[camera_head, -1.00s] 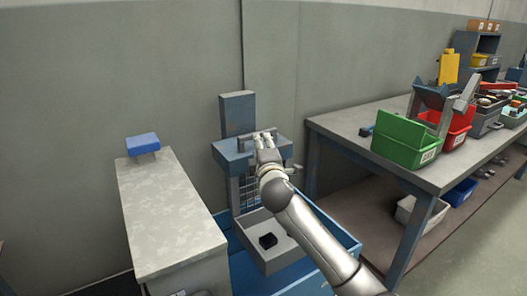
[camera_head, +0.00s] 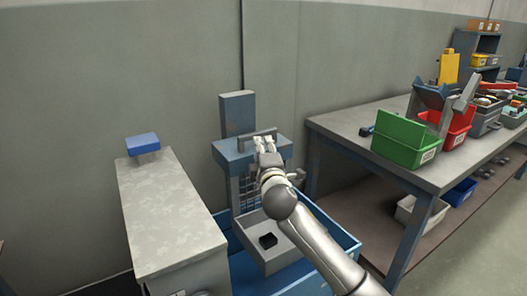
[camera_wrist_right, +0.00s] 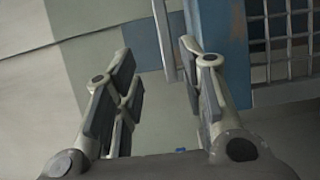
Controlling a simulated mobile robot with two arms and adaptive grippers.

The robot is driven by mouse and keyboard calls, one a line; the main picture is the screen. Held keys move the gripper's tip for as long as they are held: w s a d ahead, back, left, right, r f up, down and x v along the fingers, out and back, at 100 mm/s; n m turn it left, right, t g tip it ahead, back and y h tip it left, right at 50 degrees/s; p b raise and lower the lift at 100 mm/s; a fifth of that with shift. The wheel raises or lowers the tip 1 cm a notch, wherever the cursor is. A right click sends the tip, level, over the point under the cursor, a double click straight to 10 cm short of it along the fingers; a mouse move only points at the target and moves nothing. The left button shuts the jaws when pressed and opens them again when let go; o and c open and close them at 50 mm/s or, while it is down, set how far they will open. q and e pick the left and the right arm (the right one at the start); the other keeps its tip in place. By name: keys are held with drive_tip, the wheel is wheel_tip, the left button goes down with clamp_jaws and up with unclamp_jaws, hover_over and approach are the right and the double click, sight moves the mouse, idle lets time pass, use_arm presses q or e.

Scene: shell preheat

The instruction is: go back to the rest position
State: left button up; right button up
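My right gripper (camera_head: 266,143) is in front of the upper part of a blue machine (camera_head: 238,112), just below and in front of its grey bar handle (camera_head: 262,133). In the right wrist view the gripper (camera_wrist_right: 162,72) is open, with nothing between its fingers. The grey bar (camera_wrist_right: 164,38) shows beyond the fingertips, beside the machine's blue panel (camera_wrist_right: 222,45), and looks apart from them. My left gripper does not show.
A grey tray (camera_head: 283,258) holding a black block (camera_head: 267,241) stands below my right arm. A grey cabinet (camera_head: 165,215) is on the left. A workbench (camera_head: 350,122) with a green bin (camera_head: 403,143) and a red bin (camera_head: 457,130) is on the right. Wire mesh (camera_wrist_right: 288,45) shows beside the blue panel.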

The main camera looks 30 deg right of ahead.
idle(0.3)
